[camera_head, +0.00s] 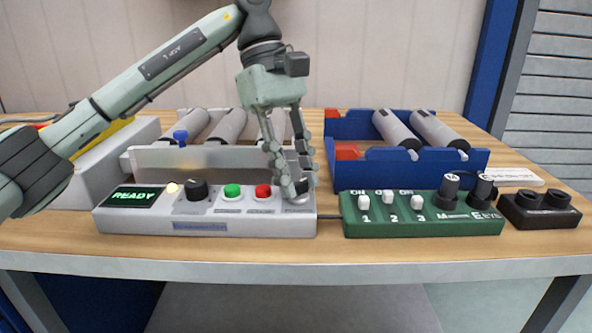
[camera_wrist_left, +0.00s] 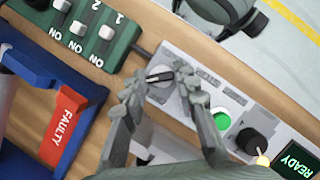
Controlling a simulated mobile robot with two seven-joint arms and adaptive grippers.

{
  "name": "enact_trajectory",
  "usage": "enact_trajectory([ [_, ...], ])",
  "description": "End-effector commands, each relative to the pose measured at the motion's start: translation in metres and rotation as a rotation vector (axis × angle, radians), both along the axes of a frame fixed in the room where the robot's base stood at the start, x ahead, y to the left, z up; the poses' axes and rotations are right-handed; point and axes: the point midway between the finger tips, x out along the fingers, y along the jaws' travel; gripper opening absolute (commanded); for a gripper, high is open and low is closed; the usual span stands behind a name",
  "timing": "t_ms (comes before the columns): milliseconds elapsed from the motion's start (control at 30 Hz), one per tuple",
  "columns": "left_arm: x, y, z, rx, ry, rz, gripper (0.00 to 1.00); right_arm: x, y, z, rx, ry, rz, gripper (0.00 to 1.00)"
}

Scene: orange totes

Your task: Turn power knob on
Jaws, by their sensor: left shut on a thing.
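A grey control panel (camera_head: 245,222) stands at the front of the wooden table. Its green screen (camera_head: 134,196) reads READY, with a small lit lamp beside it. A black knob (camera_head: 196,189), a green button (camera_head: 232,191) and a red button (camera_head: 263,191) follow to the right. A silver knob (camera_head: 300,203) with a dark pointer bar is at the panel's right end; it also shows in the left wrist view (camera_wrist_left: 160,76). My left gripper (camera_head: 293,190) points down with its fingers closed around this silver knob, partly hiding it. The knob labels are too small to read.
A green box (camera_head: 420,224) with switches and dark knobs stands right of the panel, with a black two-knob unit (camera_head: 540,211) beyond. Behind are a blue tray (camera_head: 440,170) with grey cylinders and a grey rack (camera_head: 150,160) with more cylinders. The table's front strip is clear.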

Motion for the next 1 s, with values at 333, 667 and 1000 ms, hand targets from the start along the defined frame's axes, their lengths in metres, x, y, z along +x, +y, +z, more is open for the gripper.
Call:
enact_trajectory([
  [333, 0.000, 0.000, 0.001, -0.001, -0.002, 0.001, 0.50, 0.000, 0.000, 0.000, 0.000, 0.000, 0.000, 0.40],
  [667, 0.002, 0.002, 0.007, 0.000, -0.001, 0.000, 0.50, 0.000, 0.001, 0.000, 0.001, 0.002, 0.001, 0.40],
  [1000, 0.021, 0.020, 0.070, 0.002, -0.007, 0.005, 0.50, 0.000, 0.000, 0.000, 0.001, 0.001, 0.000, 0.40],
])
